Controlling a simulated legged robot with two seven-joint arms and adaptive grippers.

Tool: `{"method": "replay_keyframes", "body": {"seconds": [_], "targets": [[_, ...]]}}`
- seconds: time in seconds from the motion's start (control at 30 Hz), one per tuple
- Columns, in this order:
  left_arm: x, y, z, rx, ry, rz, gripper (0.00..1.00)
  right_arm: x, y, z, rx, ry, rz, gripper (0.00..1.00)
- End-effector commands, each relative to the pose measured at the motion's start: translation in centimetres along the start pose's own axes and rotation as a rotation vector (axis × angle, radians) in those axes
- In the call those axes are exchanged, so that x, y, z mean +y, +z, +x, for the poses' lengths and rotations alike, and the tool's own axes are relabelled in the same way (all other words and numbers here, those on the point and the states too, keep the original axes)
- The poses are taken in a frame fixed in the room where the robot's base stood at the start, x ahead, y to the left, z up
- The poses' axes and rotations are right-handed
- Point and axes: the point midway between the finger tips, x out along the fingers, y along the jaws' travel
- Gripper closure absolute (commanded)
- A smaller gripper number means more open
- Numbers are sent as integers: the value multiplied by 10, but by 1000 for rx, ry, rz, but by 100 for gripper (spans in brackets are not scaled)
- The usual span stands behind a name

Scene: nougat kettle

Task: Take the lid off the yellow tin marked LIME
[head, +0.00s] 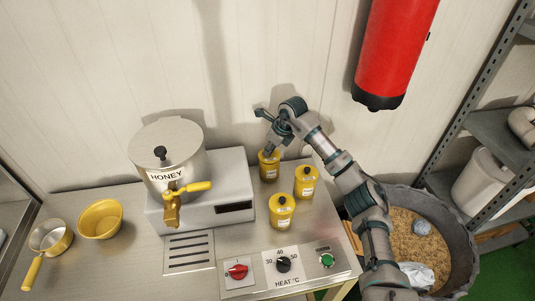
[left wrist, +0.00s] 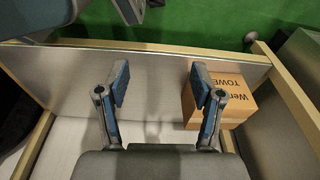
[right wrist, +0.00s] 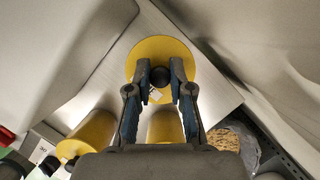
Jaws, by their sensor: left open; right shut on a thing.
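Three yellow tins with black knobs stand on the steel worktop in the head view: a back one (head: 268,172), a right one (head: 307,183) and a front one (head: 282,213). Their labels are too small to read, so I cannot tell which says LIME. My right gripper (head: 270,141) is above the back tin. In the right wrist view it is shut on the black knob (right wrist: 160,77) of a yellow lid (right wrist: 160,48). The lid looks seated on its tin; any gap is hidden. My left gripper (left wrist: 158,82) is open and empty, outside the head view.
A HONEY kettle (head: 168,150) with a yellow tap stands left of the tins. A yellow bowl (head: 101,219) and a small pan (head: 50,238) are farther left. A heat panel (head: 283,265) lies in front. A red cylinder (head: 390,50) hangs on the right.

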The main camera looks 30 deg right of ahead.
Motion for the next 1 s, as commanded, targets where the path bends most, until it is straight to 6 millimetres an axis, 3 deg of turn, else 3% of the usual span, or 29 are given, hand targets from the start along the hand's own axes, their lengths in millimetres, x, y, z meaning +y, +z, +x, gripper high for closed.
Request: {"method": "replay_keyframes", "body": {"seconds": [0.1,0.3,0.5,1.0], "targets": [[0,3,3,-3,0,1,33,2,14,-31,-9,-2,-4,100],[2,8,11,-5,5,2,33,6,29,-66,-13,-3,-7,100],[0,8,6,-3,4,2,33,8,37,-82,-12,-2,-7,100],[0,-1,-21,5,-1,2,33,5,42,-101,-14,0,-6,100]]}}
